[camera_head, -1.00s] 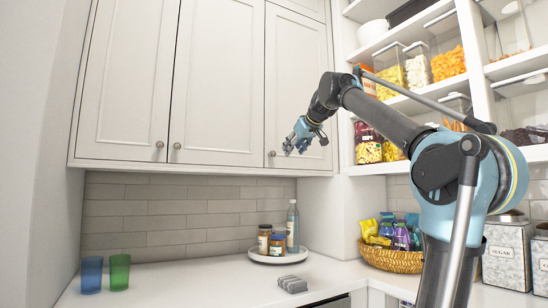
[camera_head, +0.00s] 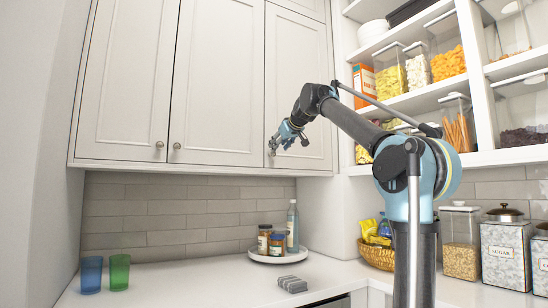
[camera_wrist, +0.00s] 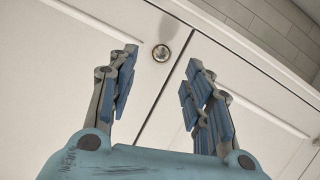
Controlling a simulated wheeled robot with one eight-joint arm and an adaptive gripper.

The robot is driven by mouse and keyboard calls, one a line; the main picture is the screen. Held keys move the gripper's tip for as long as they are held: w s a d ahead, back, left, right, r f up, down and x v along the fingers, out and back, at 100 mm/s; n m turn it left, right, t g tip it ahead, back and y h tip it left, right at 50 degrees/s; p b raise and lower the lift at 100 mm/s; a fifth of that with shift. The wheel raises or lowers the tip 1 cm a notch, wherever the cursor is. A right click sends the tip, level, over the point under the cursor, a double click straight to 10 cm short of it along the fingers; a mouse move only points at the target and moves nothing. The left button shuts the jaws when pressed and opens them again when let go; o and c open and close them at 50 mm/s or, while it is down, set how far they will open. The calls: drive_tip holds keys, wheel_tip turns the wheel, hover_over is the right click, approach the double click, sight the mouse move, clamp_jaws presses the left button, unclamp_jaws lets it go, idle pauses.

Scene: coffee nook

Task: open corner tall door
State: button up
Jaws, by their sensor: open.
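The corner tall door (camera_head: 300,95) is the right-hand white panel door of the upper cabinet. It looks shut, flush with the door to its left. Its round metal knob (camera_head: 271,153) sits at the lower left corner. In the wrist view the knob (camera_wrist: 161,53) shows beyond my fingertips, between their lines and nearer the left finger, beside the dark seam between two doors. My gripper (camera_head: 272,146) is in front of the knob in the head view; it also shows in the wrist view (camera_wrist: 162,58), with its fingers spread and empty. I see no contact with the knob.
Two more doors (camera_head: 125,80) continue left. Below, the white counter holds blue and green cups (camera_head: 119,272), a round tray (camera_head: 266,258) with bottles and jars, and a grey item (camera_head: 292,284). Open shelves (camera_head: 425,98) with food containers stand right, behind my arm.

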drive_tip(key=x, duration=0.7)
clamp_jaws()
